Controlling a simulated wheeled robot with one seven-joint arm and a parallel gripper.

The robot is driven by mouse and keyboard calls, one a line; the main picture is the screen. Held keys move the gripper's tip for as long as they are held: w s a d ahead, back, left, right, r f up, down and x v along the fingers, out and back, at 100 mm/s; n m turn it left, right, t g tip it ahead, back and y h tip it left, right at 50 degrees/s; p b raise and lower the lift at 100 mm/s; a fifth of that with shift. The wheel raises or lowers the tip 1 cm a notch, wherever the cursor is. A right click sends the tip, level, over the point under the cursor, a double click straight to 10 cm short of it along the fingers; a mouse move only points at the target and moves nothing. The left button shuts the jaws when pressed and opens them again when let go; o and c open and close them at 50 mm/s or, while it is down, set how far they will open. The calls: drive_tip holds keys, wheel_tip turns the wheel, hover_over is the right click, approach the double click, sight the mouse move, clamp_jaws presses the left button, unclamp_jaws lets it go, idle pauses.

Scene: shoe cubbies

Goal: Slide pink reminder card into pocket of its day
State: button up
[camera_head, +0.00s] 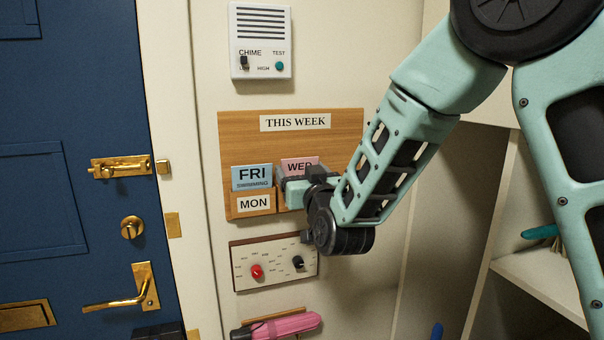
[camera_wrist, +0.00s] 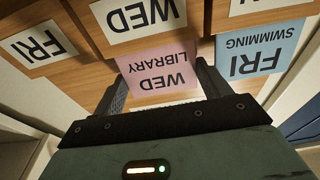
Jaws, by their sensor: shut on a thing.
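The pink card (camera_head: 300,165), marked WED LIBRARY, is between the two fingers of my gripper (camera_head: 291,188). In the wrist view the card (camera_wrist: 157,78) appears upside down, with a finger along each side edge. Its lower edge meets the rim of the pocket labelled WED (camera_wrist: 135,17); I cannot tell whether it is inside the slot. My gripper hides that pocket in the head view. A pocket labelled FRI (camera_wrist: 38,45) is beside it in the wrist view. The pocket labelled MON (camera_head: 254,203) has a blue FRI SWIMMING card (camera_head: 252,178) standing in it.
The pockets are on a wooden THIS WEEK board (camera_head: 240,140) on the wall. A chime box (camera_head: 261,40) hangs above, and a dial panel (camera_head: 275,262) sits below. A blue door (camera_head: 75,100) is at left, shelves (camera_head: 540,270) at right.

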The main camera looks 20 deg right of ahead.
drive_tip(key=shift+f, duration=0.1)
drive_tip(key=o, duration=0.8)
drive_tip(key=shift+c, duration=0.2)
drive_tip(key=shift+s+r+p, duration=0.2)
drive_tip(key=shift+r+p, duration=0.2)
drive_tip(key=shift+r, duration=0.6)
drive_tip(key=shift+s+r+p, duration=0.2)
drive_tip(key=shift+r+p, duration=0.25)
drive_tip(key=shift+r, duration=0.6)
drive_tip(key=shift+s+r+p, duration=0.2)
drive_tip(key=shift+r+p, duration=0.2)
drive_tip(key=shift+r, duration=0.6)
drive_tip(key=shift+f, duration=0.1)
